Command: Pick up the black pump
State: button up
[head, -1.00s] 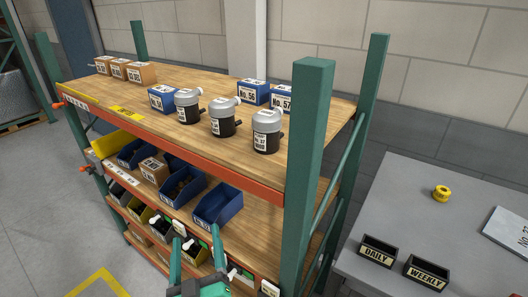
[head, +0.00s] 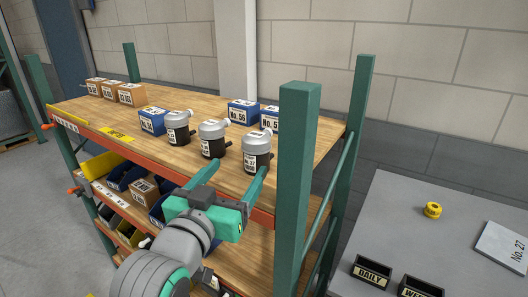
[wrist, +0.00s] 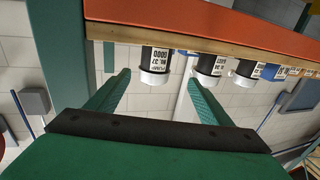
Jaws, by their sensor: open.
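Three pumps with grey tops, black lower bodies and white labels stand upright in a row on the wooden top shelf: a left pump (head: 178,129), a middle pump (head: 212,142) and a right pump (head: 257,154). My gripper (head: 235,168) is open and empty at the shelf's front edge, its fingers pointing toward the pumps. In the wrist view, which appears upside down, the right pump (wrist: 156,66) shows between the spread fingers (wrist: 160,82), beyond the tips. The middle pump (wrist: 209,66) lies beyond the other finger. No finger visibly touches a pump.
A green rack post (head: 298,180) stands close right of my gripper. Blue boxes (head: 152,121) stand beside and behind the pumps; brown boxes (head: 131,95) are at far left. An orange beam (head: 150,156) edges the shelf. A grey table (head: 400,215) is at right.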

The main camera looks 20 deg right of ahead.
aim_at(257, 150)
jog(key=shift+w+d, duration=0.1)
jog(key=shift+d, duration=0.25)
jog(key=x, duration=1)
jog(key=shift+d+f, duration=0.15)
jog(key=shift+d, duration=0.2)
jog(key=c, duration=1.5)
jog(key=shift+c, duration=0.6)
notch_tip(257, 150, up, 28)
jog(key=shift+r, duration=0.1)
